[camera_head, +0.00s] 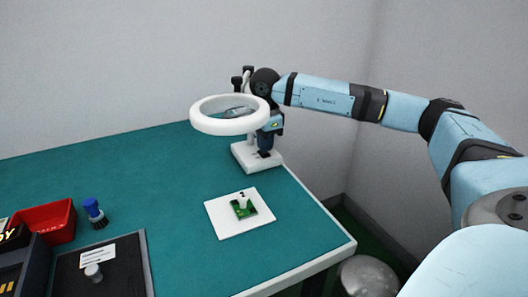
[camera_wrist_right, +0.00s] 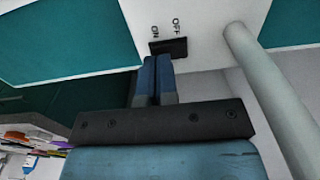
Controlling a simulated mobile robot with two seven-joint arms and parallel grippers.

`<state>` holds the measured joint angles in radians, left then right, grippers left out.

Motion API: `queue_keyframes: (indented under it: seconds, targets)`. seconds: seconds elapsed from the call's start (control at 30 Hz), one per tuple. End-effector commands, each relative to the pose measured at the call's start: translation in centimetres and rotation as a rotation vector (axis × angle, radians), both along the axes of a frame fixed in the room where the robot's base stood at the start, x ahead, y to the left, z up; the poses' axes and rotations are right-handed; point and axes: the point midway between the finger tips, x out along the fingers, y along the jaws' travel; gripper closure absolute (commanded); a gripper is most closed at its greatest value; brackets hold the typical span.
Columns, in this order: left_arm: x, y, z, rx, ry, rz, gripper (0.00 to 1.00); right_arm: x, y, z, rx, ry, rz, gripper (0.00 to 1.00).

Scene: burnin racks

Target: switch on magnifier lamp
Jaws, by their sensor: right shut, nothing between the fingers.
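The magnifier lamp has a white ring head (camera_head: 229,128) and a white base (camera_head: 246,160) at the table's back right; the base also shows in the wrist view (camera_wrist_right: 215,15). In the wrist view a black switch (camera_wrist_right: 168,47) sits on the base beside printed ON and OFF labels. My right gripper (camera_head: 265,150) points down over the base, partly behind the ring. Its blue fingers (camera_wrist_right: 155,62) are shut and empty, with their tips at the switch. I cannot tell whether they touch it or which way it is set. My left gripper is out of view.
A white pad (camera_head: 225,225) with a green circuit board (camera_head: 246,211) lies in front of the lamp. A red bin (camera_head: 47,222), a blue-topped brush (camera_head: 94,212) and a dark tray (camera_head: 120,270) are at the left. The lamp's post (camera_wrist_right: 268,85) rises close beside the gripper.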

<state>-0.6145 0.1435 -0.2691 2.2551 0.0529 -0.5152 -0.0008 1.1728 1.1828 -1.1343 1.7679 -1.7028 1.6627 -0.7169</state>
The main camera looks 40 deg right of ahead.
Motion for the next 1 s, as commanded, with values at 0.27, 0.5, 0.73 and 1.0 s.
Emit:
queue_keyframes:
  seconds: [0.27,0.5,0.73,1.0]
  targets:
    - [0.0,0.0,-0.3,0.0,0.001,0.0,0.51,0.0,0.0,-0.5,0.0,0.0,0.0,1.0]
    - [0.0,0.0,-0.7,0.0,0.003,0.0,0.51,0.0,0.0,-0.9,0.0,0.0,0.0,1.0]
    - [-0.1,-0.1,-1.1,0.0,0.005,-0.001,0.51,0.0,0.0,-1.3,0.0,0.001,0.0,1.0]
    - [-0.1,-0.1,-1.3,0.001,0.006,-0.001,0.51,0.0,0.0,-1.7,0.0,0.001,0.0,1.0]
